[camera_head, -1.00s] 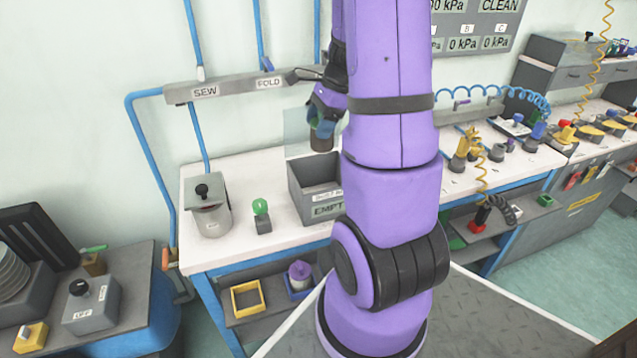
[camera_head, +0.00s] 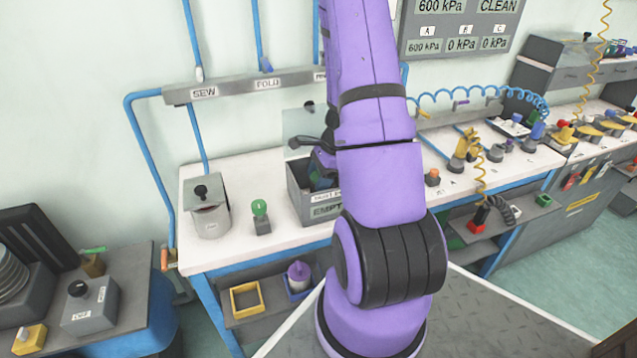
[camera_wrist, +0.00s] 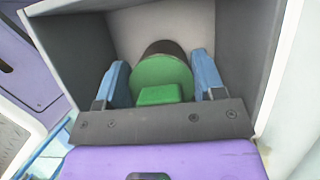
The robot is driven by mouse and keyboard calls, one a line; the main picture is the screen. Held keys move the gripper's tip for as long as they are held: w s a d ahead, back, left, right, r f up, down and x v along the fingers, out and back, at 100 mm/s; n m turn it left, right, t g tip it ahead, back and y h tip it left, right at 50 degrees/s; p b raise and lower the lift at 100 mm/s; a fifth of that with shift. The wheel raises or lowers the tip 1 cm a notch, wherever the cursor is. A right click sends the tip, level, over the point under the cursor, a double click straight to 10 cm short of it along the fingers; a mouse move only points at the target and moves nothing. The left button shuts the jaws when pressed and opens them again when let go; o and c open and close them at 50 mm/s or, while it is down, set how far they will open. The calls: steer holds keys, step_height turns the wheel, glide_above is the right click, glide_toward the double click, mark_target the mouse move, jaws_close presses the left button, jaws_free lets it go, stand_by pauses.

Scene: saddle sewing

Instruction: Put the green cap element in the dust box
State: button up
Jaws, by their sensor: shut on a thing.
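The dust box (camera_head: 300,205) is a grey open box with a label reading EMPTY, on the white bench. Its walls (camera_wrist: 244,50) surround my gripper in the wrist view. My gripper (camera_wrist: 163,85) is shut on the green cap element (camera_wrist: 160,78), a round green piece with a raised block and a dark rim behind it. The blue fingers press on its two sides. In the head view my gripper (camera_head: 322,178) is lowered into the box opening, mostly behind my purple arm. The held cap is hidden there.
A grey canister (camera_head: 208,208) and a green-topped button (camera_head: 260,215) stand left of the box. A clear upright panel (camera_head: 300,128) is behind it. Small fittings (camera_head: 460,155) stand to the right. A blue pipe frame runs along the wall.

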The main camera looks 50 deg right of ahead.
steer(key=shift+f, duration=0.85)
steer(key=shift+f, duration=0.2)
steer(key=o, duration=0.9)
steer(key=shift+o, duration=0.2)
steer(key=shift+r, duration=0.1)
steer(key=v, duration=1.2)
steer(key=shift+a+r, duration=0.1)
steer(key=shift+r, duration=0.05)
